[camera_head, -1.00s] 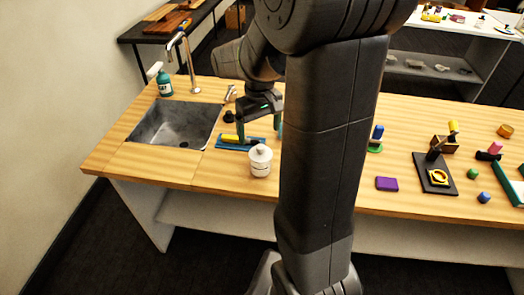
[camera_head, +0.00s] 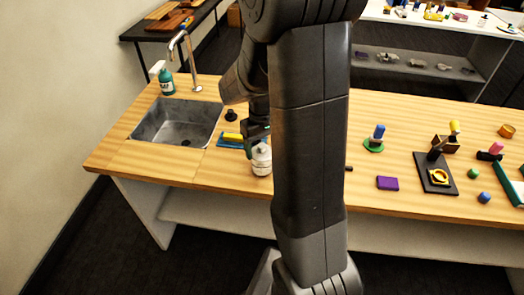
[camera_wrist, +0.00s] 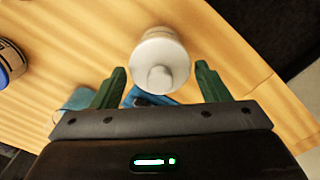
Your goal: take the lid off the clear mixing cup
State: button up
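The lidded cup (camera_head: 261,162) stands upright near the front edge of the wooden counter; it looks whitish rather than clear here. In the wrist view its pale round lid (camera_wrist: 160,48) with a central knob is seen from above, seated on the cup. The lid hides most of the cup's body there. My gripper (camera_wrist: 160,68) is open, with one green finger on each side of the knob and visible gaps to the lid. In the head view my gripper (camera_head: 257,136) is right at the cup's top, partly hiding it.
A blue tray (camera_head: 228,145) with a yellow item lies just behind and left of the cup. The sink (camera_head: 176,122) is farther left. A black knobbed item (camera_head: 231,115) stands behind. A purple block (camera_head: 387,183) and several other items stand to the right.

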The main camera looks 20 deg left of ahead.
jog(key=c, duration=0.6)
jog(key=shift+o, duration=0.2)
jog(key=shift+r, duration=0.15)
